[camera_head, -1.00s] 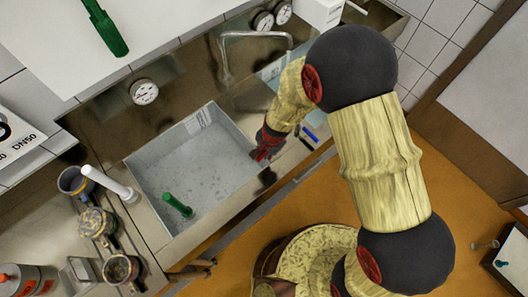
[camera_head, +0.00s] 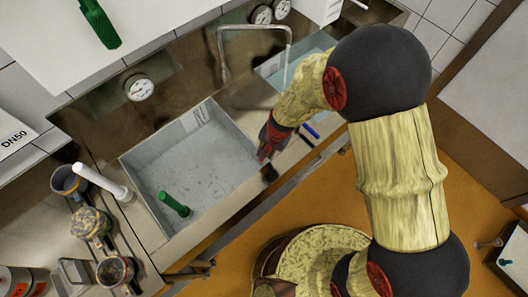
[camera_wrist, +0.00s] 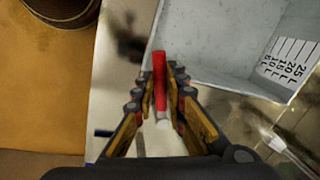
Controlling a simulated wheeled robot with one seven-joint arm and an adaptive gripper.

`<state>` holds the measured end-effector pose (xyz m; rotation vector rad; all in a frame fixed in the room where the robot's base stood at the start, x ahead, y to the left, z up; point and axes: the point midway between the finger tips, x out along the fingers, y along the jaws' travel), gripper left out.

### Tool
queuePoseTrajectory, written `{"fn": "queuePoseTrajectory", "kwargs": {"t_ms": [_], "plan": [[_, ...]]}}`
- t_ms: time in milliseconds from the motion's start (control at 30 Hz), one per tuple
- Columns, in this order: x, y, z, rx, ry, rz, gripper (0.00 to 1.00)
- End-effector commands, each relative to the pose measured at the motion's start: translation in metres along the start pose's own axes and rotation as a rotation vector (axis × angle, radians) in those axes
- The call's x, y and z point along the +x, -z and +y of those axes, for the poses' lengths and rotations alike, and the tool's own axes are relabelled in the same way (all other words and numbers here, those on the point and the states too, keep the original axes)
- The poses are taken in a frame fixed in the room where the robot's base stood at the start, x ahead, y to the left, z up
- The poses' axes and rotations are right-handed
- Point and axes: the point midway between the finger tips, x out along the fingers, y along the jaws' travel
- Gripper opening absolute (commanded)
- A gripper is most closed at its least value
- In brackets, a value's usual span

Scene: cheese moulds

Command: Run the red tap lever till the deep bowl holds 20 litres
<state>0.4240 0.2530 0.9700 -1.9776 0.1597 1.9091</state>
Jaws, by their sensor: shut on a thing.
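The red lever (camera_wrist: 160,85) stands between the two fingers of my gripper (camera_wrist: 161,105) in the wrist view, and the gripper is shut on it. In the head view my gripper (camera_head: 266,152) is at the front right corner of the deep bowl (camera_head: 137,179), a grey rectangular basin; the lever is mostly hidden there. The bowl's inner wall bears a litre scale (camera_wrist: 290,58) with marks up to 25, also showing in the head view (camera_head: 195,116). The bowl's bottom looks pale and speckled; I cannot tell a water level. A bent metal tap spout (camera_head: 254,28) stands behind.
A second basin (camera_head: 312,62) lies to the right, partly behind my arm. A white-handled tool (camera_head: 100,182) and several mugs (camera_head: 92,223) stand at the left. A round gauge (camera_head: 139,87) is on the back wall.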

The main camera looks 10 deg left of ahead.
Motion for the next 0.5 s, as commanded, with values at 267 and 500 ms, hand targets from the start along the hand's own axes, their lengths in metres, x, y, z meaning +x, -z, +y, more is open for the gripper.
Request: {"fn": "queuePoseTrajectory", "kwargs": {"t_ms": [267,500], "plan": [[0.002,0.005,0.020,-0.248,0.001,-0.048,0.00],[-0.003,0.012,0.035,-0.472,0.001,-0.094,0.00]]}}
